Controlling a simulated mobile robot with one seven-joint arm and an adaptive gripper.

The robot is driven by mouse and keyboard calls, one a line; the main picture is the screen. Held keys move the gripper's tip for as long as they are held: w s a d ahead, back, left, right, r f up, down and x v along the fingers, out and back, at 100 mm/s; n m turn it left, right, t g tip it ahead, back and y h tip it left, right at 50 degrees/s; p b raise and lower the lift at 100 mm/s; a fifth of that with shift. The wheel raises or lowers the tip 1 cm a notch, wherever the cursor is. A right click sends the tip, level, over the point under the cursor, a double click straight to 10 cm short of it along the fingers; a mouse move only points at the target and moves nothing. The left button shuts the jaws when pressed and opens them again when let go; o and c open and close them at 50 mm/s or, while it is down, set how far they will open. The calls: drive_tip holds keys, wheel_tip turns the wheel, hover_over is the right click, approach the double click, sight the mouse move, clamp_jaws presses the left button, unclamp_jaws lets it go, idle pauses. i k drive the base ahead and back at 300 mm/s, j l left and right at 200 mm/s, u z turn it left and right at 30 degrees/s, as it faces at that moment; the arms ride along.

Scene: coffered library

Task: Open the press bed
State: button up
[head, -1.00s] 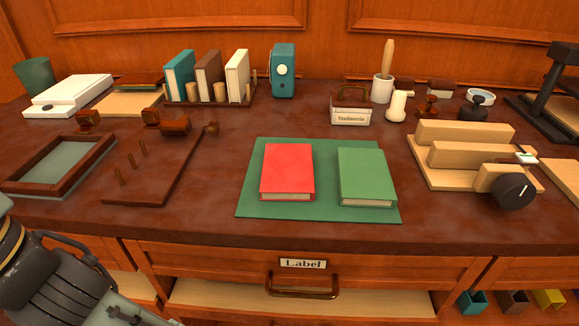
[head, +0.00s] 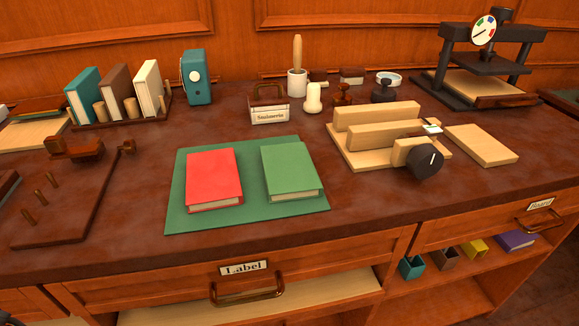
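A black press (head: 441,62) stands at the back right of the desk, with a round dial gauge (head: 482,30) on its top beam. Its dark upper plate (head: 492,65) hangs above a pale wooden press bed (head: 476,88). The bed lies between the press posts, with a dark reddish-brown handle (head: 507,101) along its front edge. The bed looks empty and pushed in under the plate. My gripper is not in view.
A wooden clamp with a black knob (head: 426,160) and a pale board (head: 482,145) stand in front of the press. Red (head: 213,175) and green (head: 290,170) books lie on a green mat. The Board drawer handle (head: 541,220) juts out at the right.

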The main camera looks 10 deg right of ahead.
sight(487, 92)
drive_tip(key=j+z, duration=0.2)
drive_tip(key=z, duration=0.45)
drive_tip(key=l+z, duration=0.2)
drive_tip(key=z, duration=0.65)
drive_tip(key=i+l+z, duration=0.25)
drive_tip(key=i+l, duration=0.3)
drive_tip(key=l, duration=0.15)
